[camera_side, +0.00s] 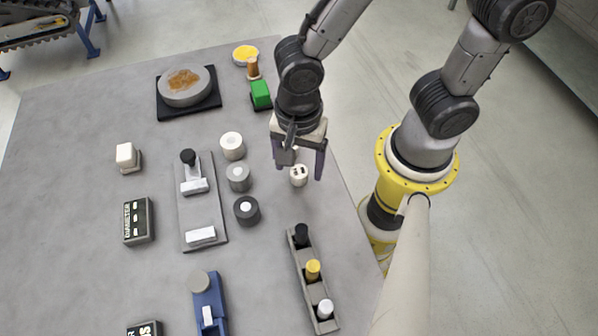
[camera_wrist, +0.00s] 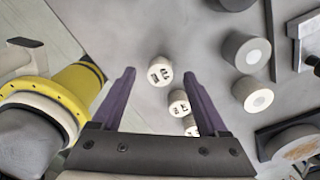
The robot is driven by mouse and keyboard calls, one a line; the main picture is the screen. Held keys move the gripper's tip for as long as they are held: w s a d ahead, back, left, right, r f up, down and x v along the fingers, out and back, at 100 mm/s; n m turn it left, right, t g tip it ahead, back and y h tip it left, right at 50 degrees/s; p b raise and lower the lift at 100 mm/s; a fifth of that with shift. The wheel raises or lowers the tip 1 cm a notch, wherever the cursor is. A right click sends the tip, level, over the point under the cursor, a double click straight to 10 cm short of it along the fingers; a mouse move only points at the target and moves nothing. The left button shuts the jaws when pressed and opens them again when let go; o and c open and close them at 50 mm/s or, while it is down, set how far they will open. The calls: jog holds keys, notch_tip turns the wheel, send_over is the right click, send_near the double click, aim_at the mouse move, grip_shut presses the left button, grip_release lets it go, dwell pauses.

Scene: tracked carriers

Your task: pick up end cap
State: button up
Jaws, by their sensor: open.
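Small white cylinders with dark marks on top, which look like the end caps, lie near my gripper. The wrist view shows three in a row: one (camera_wrist: 160,71) between the fingertips in the picture, a second (camera_wrist: 178,102) beside the right finger, and a third (camera_wrist: 190,125) partly hidden by that finger. In the side view one white cap (camera_side: 298,175) shows on the table below my gripper; the others are mostly hidden. My gripper (camera_side: 298,168) is open and empty, pointing down, with its purple fingers (camera_wrist: 159,74) apart. I see no contact with a cap.
White (camera_side: 232,146), grey (camera_side: 238,177) and dark (camera_side: 246,210) rollers stand left of my gripper. A grey rack (camera_side: 315,288) with three coloured pegs lies nearer the camera. A green block (camera_side: 261,94) and a round dish on a black plate (camera_side: 164,110) are behind. The table's right edge is close.

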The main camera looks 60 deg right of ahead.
jog(key=shift+f, duration=0.6)
grip_shut()
jog(key=shift+r, duration=0.15)
